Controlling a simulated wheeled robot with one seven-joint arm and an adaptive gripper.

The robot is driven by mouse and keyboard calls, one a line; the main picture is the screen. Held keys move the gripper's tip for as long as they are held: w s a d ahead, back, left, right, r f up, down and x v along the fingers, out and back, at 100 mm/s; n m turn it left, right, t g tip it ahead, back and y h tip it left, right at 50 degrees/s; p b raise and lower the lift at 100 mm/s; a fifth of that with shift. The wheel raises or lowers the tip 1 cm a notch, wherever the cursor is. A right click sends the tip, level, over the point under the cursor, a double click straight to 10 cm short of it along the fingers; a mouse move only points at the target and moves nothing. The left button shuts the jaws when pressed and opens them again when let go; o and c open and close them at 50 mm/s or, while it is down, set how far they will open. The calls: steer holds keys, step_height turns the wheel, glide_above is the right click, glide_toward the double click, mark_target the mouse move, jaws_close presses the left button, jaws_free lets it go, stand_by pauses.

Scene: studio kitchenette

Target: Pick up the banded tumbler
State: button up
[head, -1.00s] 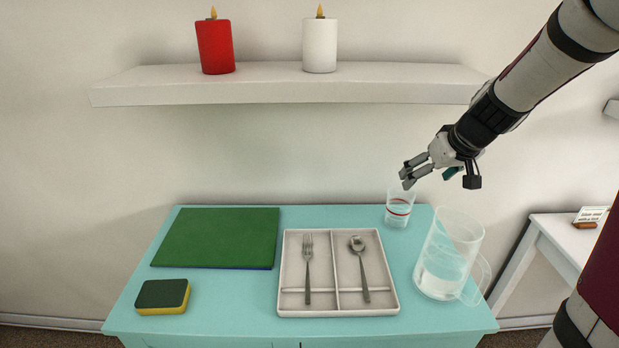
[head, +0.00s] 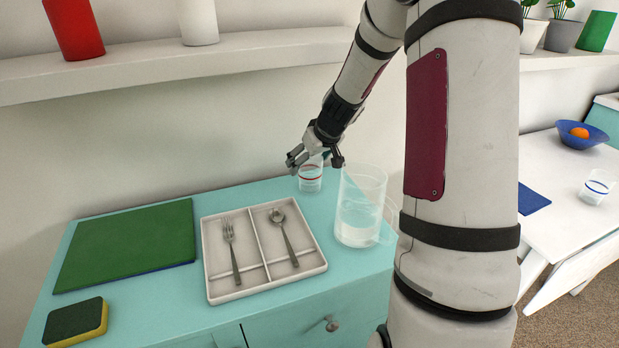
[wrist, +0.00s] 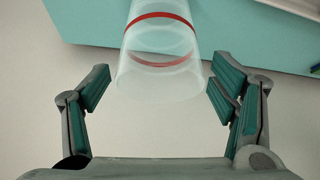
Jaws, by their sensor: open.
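The clear tumbler with a red band (head: 311,183) stands upright at the back of the turquoise cabinet top. My gripper (head: 308,163) is open at the tumbler's upper end and hides part of its rim in the head view. In the wrist view the tumbler (wrist: 158,72) lies centred between the two open fingers, with a visible gap on each side. Its rim points towards my palm. A second tumbler, with a blue band (head: 598,187), stands on the white table at the right.
A clear pitcher (head: 360,212) with liquid stands just right of the red-banded tumbler. A cutlery tray (head: 213,255), green board (head: 125,245) and sponge (head: 75,322) lie to the left. A shelf (head: 130,58) runs above. A blue bowl (head: 583,135) holds an orange fruit.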

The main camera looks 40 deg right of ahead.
steer(key=x, duration=0.3)
steer(key=shift+w+f, duration=0.1)
steer(key=shift+f, duration=0.05)
steer(key=c, duration=1.3)
steer(key=shift+c, duration=0.5)
